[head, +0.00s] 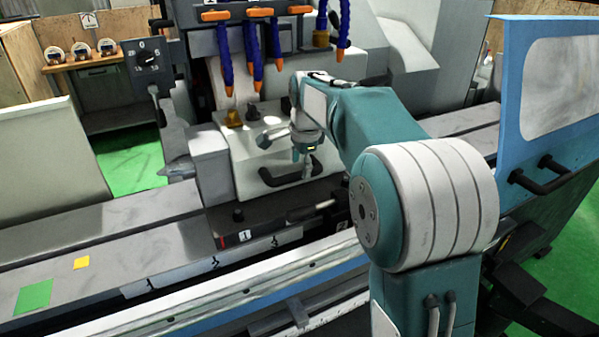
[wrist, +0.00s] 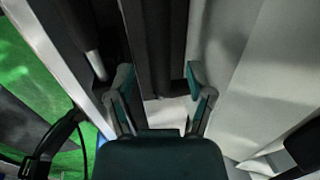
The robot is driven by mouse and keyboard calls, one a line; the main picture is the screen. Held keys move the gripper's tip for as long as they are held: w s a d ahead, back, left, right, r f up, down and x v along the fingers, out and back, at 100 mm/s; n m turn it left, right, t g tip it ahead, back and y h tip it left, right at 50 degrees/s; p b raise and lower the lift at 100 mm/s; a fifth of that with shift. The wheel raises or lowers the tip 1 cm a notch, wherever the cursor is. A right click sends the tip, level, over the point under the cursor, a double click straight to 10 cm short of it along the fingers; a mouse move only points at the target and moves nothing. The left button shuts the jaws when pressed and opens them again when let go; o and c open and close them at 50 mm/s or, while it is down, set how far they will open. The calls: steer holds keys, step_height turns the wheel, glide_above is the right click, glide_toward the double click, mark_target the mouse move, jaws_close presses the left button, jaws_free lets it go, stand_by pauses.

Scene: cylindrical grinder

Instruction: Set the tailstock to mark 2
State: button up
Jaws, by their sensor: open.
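The tailstock (head: 212,170) appears to be the light grey block at the centre of the head view, on a dark base (head: 228,226) with a white label "1". A black bar handle (head: 268,180) is on its front. Marks 1 (head: 149,283), 2 (head: 214,263) and 3 (head: 275,240) run along the table edge. The base's left end stands just above mark 2. My gripper (head: 306,172) is at the handle's right part. In the wrist view my gripper (wrist: 158,82) is open, with a dark bar between or behind its fingers; contact cannot be told.
A clamp lever (head: 322,205) with a light tip lies on the base, below my gripper. Blue hoses (head: 256,62) hang above. Green (head: 34,297) and yellow (head: 81,263) patches lie on the left table, otherwise clear. A blue door (head: 545,110) with a black handle stands right.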

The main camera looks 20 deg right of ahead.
steer(key=shift+w+f, duration=0.2)
steer(key=shift+f, duration=0.9)
steer(key=shift+a+f, duration=0.2)
steer(key=shift+f, duration=0.1)
